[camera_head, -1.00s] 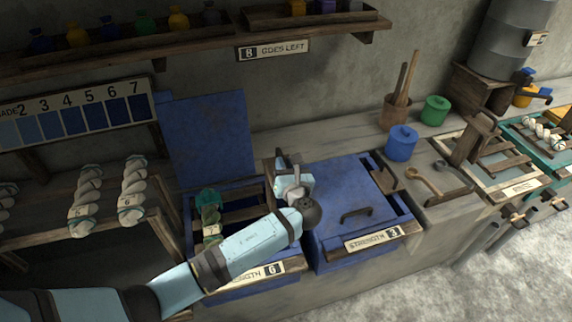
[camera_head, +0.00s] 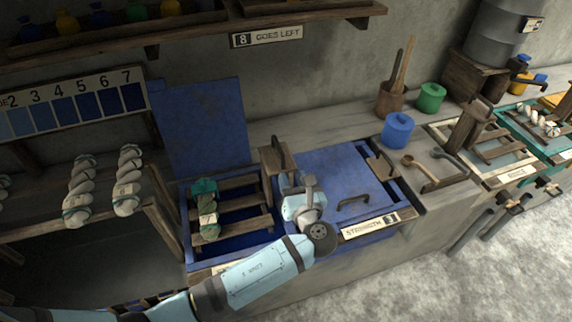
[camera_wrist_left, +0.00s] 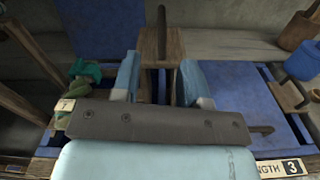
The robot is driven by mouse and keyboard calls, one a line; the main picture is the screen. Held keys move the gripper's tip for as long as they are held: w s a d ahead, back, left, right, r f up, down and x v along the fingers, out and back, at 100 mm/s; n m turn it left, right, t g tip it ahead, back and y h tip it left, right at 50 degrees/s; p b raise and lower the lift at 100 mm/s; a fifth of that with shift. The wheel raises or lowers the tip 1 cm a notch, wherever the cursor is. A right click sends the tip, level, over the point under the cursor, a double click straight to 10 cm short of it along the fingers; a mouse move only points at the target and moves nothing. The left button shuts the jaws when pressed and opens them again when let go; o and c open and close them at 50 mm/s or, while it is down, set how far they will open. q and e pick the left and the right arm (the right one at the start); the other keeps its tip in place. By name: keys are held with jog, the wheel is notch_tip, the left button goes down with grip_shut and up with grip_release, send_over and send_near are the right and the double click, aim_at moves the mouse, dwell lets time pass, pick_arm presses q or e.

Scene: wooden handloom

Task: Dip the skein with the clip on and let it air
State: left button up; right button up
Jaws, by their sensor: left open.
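The skein (camera_head: 208,215) is greenish and pale, with a teal clip (camera_head: 203,188) at its upper end. It lies across wooden slats over the open left blue vat (camera_head: 250,240); in the left wrist view the teal clip (camera_wrist_left: 85,70) shows at the left. My left gripper (camera_head: 288,182) is open beside a wooden block with a dark upright handle (camera_head: 274,158), between the two vats. In the left wrist view the block (camera_wrist_left: 162,50) shows between the two fingers (camera_wrist_left: 160,78); I cannot tell whether they touch it. My right gripper is not in view.
The right vat has a closed blue lid (camera_head: 335,180) with a dark handle and a "STRENGTH 3" label (camera_head: 370,224). The left vat's lid (camera_head: 203,125) stands upright behind it. A blue pot (camera_head: 397,130) and rinse tray (camera_head: 500,165) are at right.

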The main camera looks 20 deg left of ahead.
pick_arm(q)
jog(key=shift+v, duration=1.5)
jog(key=shift+a, duration=0.1)
dwell(0.6)
